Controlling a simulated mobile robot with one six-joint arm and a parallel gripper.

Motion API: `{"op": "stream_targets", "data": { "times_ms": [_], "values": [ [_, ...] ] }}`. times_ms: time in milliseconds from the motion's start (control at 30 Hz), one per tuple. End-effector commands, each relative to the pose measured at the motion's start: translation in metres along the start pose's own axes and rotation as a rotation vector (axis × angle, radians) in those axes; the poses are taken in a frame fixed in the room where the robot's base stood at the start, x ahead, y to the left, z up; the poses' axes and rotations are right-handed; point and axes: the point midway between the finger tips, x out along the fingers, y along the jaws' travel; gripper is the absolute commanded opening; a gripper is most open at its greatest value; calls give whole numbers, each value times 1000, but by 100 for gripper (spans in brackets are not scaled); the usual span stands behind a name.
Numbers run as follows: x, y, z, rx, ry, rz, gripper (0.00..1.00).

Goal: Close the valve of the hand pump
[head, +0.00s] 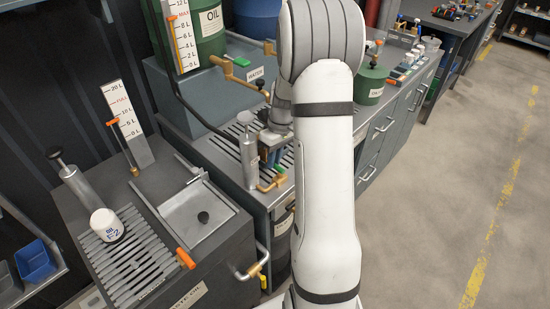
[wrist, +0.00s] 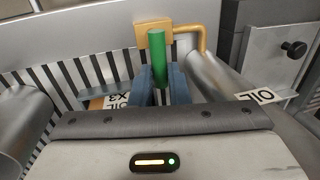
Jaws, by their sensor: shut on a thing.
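In the wrist view, a grey cylinder with an OIL label (wrist: 215,75) sits beside a brass pipe. The valve has a green handle (wrist: 157,55) in front of a brass block (wrist: 153,33) on this pipe. My gripper (wrist: 161,88) has its blue fingers on both sides of the green handle and is shut on it. In the head view my gripper (head: 272,155) is beside the pump, partly hidden by my arm.
A waste oil cabinet (head: 245,250) with a white canister (head: 106,224) stands at the left. A green can (head: 370,82) is farther along the bench. The floor (head: 430,200) at right is clear.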

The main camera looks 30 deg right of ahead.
Motion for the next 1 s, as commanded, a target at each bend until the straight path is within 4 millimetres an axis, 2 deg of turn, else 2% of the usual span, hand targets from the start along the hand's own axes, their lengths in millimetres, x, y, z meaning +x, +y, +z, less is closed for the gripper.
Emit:
{"op": "stream_targets", "data": {
  "times_ms": [367, 1000],
  "values": [
    [0, 7, 2, 180, 37, 1, 0],
    [-3, 21, 14, 771, 155, 0, 0]
  ]
}}
